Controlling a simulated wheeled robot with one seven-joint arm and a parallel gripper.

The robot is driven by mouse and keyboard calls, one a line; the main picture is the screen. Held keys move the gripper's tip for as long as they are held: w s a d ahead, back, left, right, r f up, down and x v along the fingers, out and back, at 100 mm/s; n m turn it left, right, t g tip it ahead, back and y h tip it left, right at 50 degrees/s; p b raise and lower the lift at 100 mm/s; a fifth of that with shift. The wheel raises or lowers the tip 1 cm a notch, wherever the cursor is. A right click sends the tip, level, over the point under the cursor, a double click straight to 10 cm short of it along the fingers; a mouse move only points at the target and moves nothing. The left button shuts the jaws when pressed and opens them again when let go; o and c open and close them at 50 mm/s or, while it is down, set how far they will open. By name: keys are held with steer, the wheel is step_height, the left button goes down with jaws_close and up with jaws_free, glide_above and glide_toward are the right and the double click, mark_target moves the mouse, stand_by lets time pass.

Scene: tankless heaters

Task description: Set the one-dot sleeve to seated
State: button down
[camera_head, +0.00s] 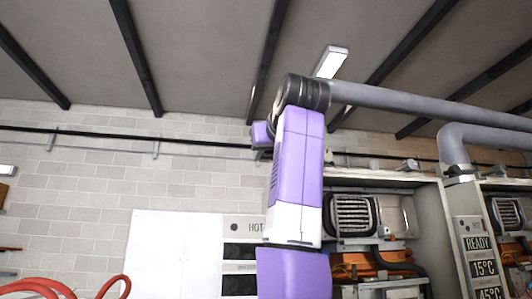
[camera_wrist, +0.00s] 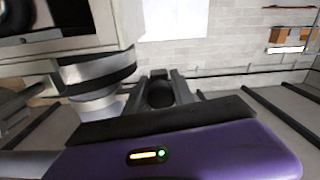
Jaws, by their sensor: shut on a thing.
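In the wrist view the fingers of my gripper (camera_wrist: 160,88) are closed around a dark round part (camera_wrist: 160,96). I cannot tell whether that part belongs to the sleeve. Left of the fingers a pale pipe collar (camera_wrist: 98,88) carries a black band (camera_wrist: 95,70), under a light housing in this tilted picture. I cannot tell whether the band is the one-dot sleeve or whether it is seated. In the head view a panel marked with one dot and HOT (camera_head: 243,228) is partly covered by my purple arm. My gripper is not clear there.
A long grey pipe (camera_head: 420,103) crosses the upper right of the head view. A second grey pipe elbow (camera_head: 456,142) stands above the right heater. A display panel (camera_head: 480,262) reads READY and 15°C. Red hoses (camera_head: 60,288) lie at the lower left.

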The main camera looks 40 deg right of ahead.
steer(key=shift+w+a+f+b, duration=0.15)
steer(key=shift+f+b, duration=0.4)
steer(key=shift+f, duration=0.75)
steer(key=c, duration=1.1)
jaws_free()
steer(key=b+v, duration=0.3)
steer(key=v, duration=0.5)
